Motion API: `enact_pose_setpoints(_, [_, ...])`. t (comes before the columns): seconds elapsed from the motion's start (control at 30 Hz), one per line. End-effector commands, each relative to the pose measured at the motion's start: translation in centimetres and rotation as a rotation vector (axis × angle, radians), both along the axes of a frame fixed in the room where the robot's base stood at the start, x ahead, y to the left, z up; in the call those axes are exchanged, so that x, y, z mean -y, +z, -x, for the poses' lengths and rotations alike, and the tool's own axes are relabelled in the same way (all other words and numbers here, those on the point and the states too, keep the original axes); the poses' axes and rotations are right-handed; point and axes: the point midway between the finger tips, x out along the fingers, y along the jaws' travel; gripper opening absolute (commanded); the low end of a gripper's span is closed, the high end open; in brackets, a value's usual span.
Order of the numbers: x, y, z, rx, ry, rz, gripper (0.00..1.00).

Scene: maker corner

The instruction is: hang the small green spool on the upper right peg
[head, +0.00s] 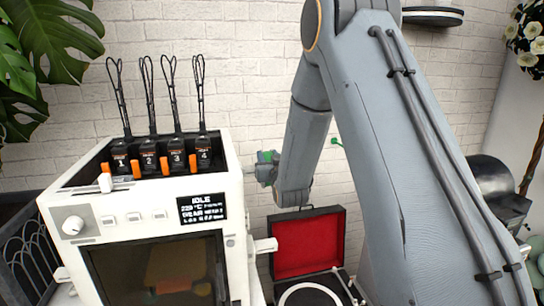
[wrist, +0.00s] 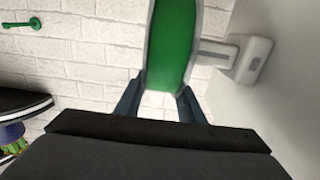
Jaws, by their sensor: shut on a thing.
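My gripper (wrist: 158,108) is shut on the small green spool (wrist: 173,42), which has pale rims and a green middle. In the head view the spool (head: 265,157) is partly hidden by my gripper, close to the right side of the white machine (head: 242,255). In the wrist view a white peg (wrist: 216,52) sticks out from a white block, its end beside the spool's rim; I cannot tell whether they touch. The head view shows one white peg (head: 265,245) low on the machine's right side. I cannot make out an upper right peg behind the spool there.
Black modules numbered 1 to 4 (head: 163,157) with upright cable loops sit on the machine. A green wall peg (head: 337,142) shows right of my gripper. A red-lined open case (head: 308,243) stands below. A dark wall shelf (head: 432,16) is at the upper right.

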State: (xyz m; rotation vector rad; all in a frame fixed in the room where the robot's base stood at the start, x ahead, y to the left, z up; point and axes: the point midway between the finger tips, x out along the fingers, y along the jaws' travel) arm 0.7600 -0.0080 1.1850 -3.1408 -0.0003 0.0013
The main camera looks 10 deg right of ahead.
Motion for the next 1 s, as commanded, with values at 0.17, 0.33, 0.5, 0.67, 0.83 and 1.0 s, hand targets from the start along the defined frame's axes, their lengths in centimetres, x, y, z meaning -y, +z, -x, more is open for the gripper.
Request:
enact_pose_setpoints(0.17, [-1.0, 0.1, 0.0, 0.003, 0.001, 0.001, 0.00])
enact_pose_setpoints(0.33, [-1.9, 0.1, 0.0, 0.003, 0.001, 0.001, 0.00])
enact_pose_setpoints(0.5, [-2.9, 0.1, 0.0, 0.003, 0.001, 0.000, 0.00])
enact_pose_setpoints(0.67, [-3.7, 0.1, 0.0, 0.003, 0.001, 0.000, 0.00])
enact_pose_setpoints(0.83, [-4.5, 0.1, 0.0, 0.002, 0.001, 0.000, 0.00])
enact_pose_setpoints(1.0, [-4.4, -0.4, 0.0, 0.002, 0.000, 0.000, 0.00])
